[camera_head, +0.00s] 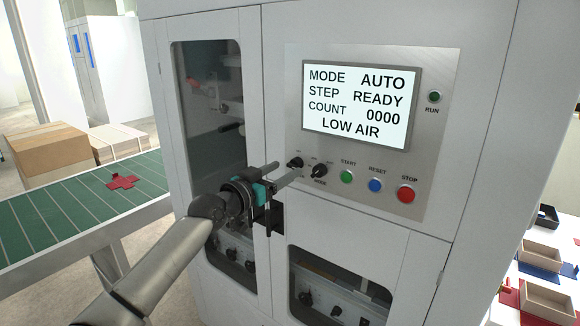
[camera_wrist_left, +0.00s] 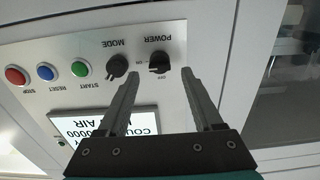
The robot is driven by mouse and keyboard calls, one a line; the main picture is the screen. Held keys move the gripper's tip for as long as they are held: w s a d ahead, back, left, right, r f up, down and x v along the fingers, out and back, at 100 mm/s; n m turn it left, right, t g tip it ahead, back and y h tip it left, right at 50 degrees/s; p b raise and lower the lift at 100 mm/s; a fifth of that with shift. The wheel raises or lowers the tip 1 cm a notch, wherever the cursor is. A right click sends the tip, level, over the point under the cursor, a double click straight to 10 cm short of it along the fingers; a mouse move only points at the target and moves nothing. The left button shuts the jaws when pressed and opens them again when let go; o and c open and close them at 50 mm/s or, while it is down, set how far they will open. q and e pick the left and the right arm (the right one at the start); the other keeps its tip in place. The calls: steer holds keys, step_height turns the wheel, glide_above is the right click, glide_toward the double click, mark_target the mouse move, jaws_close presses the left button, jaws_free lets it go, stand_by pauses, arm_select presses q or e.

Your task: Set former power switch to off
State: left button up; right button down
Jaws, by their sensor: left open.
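The former's power switch is a black rotary knob (camera_head: 296,163) at the left of the button row on the control panel. In the left wrist view, upside down, the power knob (camera_wrist_left: 160,63) has OFF and ON marks beside it. My left gripper (camera_head: 285,174) is open in front of the panel. Its fingertips (camera_wrist_left: 160,75) lie on either side of the power knob in that view; I cannot tell how far they are from the panel. The mode knob (camera_wrist_left: 117,67) is just outside one finger. My right gripper is not in view.
The screen (camera_head: 360,104) reads MODE AUTO, STEP READY, COUNT 0000, LOW AIR. Green start (camera_head: 347,176), blue reset (camera_head: 375,185) and red stop (camera_head: 406,194) buttons sit right of the knobs. A green conveyor (camera_head: 60,205) runs at left.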

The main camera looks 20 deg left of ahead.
mark_target(291, 166)
arm_select(q)
steer(key=shift+x, duration=1.7)
steer(key=shift+c, duration=0.2)
jaws_close()
